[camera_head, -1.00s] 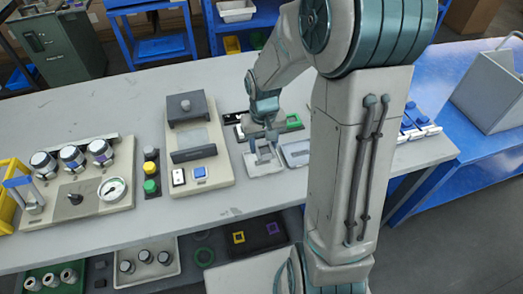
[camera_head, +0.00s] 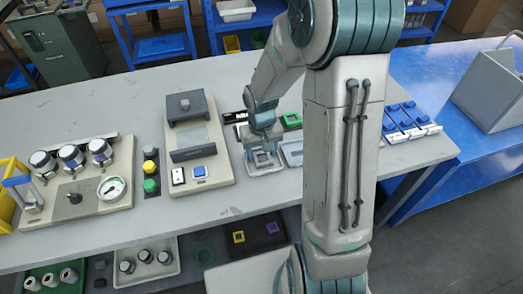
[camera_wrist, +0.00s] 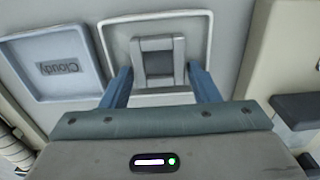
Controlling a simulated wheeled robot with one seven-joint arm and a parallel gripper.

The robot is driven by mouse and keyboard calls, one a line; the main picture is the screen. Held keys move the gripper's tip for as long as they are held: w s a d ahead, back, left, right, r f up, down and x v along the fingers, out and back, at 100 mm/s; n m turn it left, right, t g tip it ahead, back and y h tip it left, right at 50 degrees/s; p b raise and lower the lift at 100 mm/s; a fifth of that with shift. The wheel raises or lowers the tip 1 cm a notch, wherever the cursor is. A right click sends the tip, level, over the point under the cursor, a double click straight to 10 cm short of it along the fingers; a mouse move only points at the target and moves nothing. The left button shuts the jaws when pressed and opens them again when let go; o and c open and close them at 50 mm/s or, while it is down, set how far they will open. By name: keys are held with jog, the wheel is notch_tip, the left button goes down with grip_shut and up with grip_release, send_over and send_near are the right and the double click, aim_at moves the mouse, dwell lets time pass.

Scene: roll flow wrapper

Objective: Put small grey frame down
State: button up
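The small grey frame (camera_wrist: 158,62) lies on a shallow white-rimmed tray (camera_wrist: 152,18) in the wrist view, with a dark square in its middle. It also shows in the head view (camera_head: 264,158). My gripper (camera_wrist: 160,70) is over the tray. Its two blue-grey fingers stand apart, one on each side of the frame, and a narrow gap seems to show beside the frame. The fingertips' exact height over the tray is hard to tell.
A beige machine (camera_head: 198,140) stands left of my gripper. A green frame (camera_head: 292,120) lies behind. Blue-and-white parts (camera_head: 410,120) stand at the right.

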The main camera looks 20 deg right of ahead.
aim_at(261, 156)
notch_tip(261, 156, up, 11)
jog(key=s+r+t, duration=0.1)
jog(key=s+r, duration=0.3)
jog(key=s, duration=0.3)
jog(key=s+r+t, duration=0.1)
jog(key=s+r, duration=0.3)
jog(key=s, duration=0.4)
jog(key=shift+t+p, duration=0.4)
jog(key=shift+p, duration=0.05)
jog(key=shift+s, duration=0.1)
